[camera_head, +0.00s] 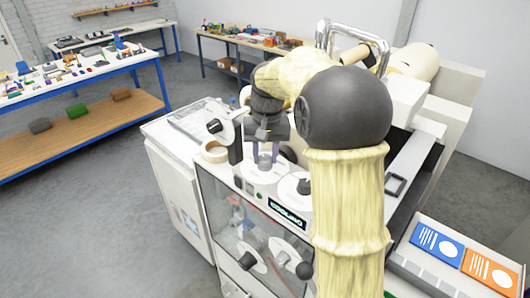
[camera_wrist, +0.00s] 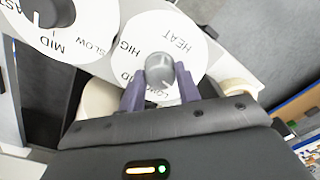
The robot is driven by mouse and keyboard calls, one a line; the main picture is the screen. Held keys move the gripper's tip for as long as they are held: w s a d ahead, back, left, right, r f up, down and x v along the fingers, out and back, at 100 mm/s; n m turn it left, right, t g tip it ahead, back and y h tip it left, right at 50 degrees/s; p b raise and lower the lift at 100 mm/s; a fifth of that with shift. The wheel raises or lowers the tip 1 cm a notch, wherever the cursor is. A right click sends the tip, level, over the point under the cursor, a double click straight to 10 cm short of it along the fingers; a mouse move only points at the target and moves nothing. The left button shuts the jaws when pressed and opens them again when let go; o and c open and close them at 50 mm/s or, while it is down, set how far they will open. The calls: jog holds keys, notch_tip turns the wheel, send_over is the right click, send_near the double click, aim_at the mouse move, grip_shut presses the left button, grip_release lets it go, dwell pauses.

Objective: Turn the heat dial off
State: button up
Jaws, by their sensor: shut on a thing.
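The heat dial is a grey knob (camera_wrist: 159,68) on a white round plate (camera_wrist: 185,38) with the words HEAT and HIG showing in the wrist view. The lower part of the plate's lettering is partly hidden by my fingers. My gripper (camera_wrist: 159,90) is shut on the knob, one purple finger on each side. In the head view my gripper (camera_head: 265,152) points down at the machine top, and the heat dial's plate (camera_head: 262,171) shows beneath it. A second dial (camera_wrist: 60,30), marked MID, SLOW and partly FAST, is beside it at the left.
In the head view, the speed dial (camera_head: 293,188) sits to the right of the heat dial. Two more knobs are on the machine's front (camera_head: 270,258). A tape roll (camera_head: 214,151) lies to the left. Blue and orange cards (camera_head: 437,243) lie at the right.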

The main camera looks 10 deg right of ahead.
aim_at(268, 157)
jog(key=shift+n, duration=0.9)
jog(key=o, duration=1)
jog(key=r, duration=1.1)
jog(key=r+b, duration=0.1)
jog(key=r, duration=0.5)
jog(key=shift+d+r, duration=0.25)
jog(key=shift+d, duration=0.1)
jog(key=shift+f, duration=0.1)
